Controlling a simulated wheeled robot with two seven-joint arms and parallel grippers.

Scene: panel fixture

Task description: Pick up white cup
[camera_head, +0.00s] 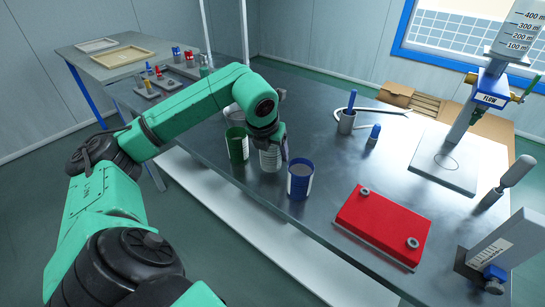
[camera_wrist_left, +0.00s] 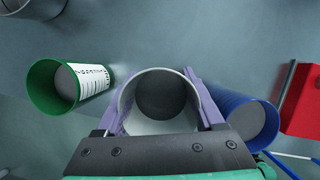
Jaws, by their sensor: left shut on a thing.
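The white cup (camera_head: 270,158) stands upright on the table, or very close above it; I cannot tell which. My left gripper (camera_head: 268,140) comes down over it from above, and its arm hides part of the cup. In the left wrist view the white cup (camera_wrist_left: 160,126) is between the two purple fingers of my left gripper (camera_wrist_left: 160,100), which is shut on it. A green cup (camera_head: 237,145) stands to its left and a blue cup (camera_head: 300,180) to its right. The wrist view shows the green cup (camera_wrist_left: 66,86) apart and the blue cup (camera_wrist_left: 248,118) close to the right finger.
A red block (camera_head: 384,222) with metal knobs lies at the right of the table (camera_head: 325,143). A metal holder (camera_head: 347,121), a blue bottle (camera_head: 373,135) and a flow stand (camera_head: 446,165) are farther back. The table's front edge is near the cups.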

